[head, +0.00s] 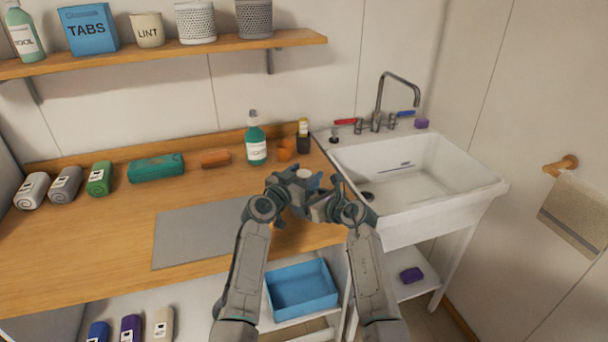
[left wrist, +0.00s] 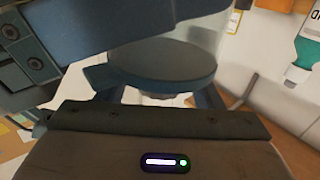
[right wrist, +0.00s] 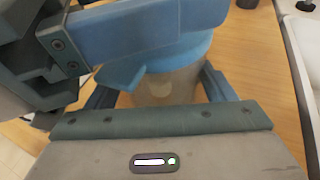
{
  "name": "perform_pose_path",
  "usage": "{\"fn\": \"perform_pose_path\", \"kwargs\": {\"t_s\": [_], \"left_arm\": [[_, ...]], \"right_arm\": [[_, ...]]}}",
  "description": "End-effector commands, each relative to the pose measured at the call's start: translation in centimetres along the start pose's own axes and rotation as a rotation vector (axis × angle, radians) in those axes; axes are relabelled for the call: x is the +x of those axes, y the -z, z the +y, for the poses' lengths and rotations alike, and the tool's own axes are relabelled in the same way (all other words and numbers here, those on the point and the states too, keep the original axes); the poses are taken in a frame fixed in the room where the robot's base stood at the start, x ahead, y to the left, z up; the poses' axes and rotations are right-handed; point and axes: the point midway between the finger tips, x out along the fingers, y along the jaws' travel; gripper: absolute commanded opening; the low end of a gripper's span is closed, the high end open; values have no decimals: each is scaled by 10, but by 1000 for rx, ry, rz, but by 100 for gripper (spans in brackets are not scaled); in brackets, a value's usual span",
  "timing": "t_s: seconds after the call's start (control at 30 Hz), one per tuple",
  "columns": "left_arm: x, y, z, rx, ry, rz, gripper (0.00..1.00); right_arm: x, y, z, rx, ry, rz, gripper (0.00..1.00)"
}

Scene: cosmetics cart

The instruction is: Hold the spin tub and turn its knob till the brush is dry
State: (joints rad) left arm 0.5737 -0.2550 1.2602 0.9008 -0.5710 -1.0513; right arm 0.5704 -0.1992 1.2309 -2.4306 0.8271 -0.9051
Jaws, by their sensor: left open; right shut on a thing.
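The spin tub (head: 313,181) shows only as a small blue patch between my two grippers in the head view. In the right wrist view its blue lid (right wrist: 170,62) sits on a see-through body (right wrist: 165,88). My right gripper (right wrist: 162,92) is shut on this body, one finger on each side. In the left wrist view the lid (left wrist: 160,65) is seen upside down. My left gripper (left wrist: 160,97) is open, with its fingers on either side of a small grey knob under the lid in that picture. I cannot make out the brush; a pale shape shows inside the body.
A grey mat (head: 195,235) lies on the wooden counter left of my grippers. Behind them stand a green bottle (head: 256,142), an orange cup (head: 284,152) and a dark bottle (head: 303,140). A white sink (head: 450,200) is to the right. A blue bin (head: 302,288) is below.

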Motion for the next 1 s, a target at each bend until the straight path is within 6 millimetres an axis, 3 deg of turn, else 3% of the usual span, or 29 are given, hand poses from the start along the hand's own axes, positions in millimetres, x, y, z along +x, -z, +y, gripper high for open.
{"fn": "perform_pose_path", "kwargs": {"t_s": [0.17, 0.3, 0.4, 0.73, 1.0], "left_arm": [[0, 0, 0, 0, 0, 0, 58], [0, 0, 0, 0, 0, 0, 31], [0, 0, 0, 0, 0, 0, 16], [0, -1, -1, 1, -47, -4, 16], [0, -1, -2, 2, -221, -6, 16]], "right_arm": [[0, 0, 0, 0, 0, 0, 45], [0, 0, 0, 0, 0, 0, 45], [0, 0, 0, 0, 0, 0, 45], [0, 0, 0, 0, 0, 0, 45], [0, 0, 0, -1, -1, 0, 45]]}}
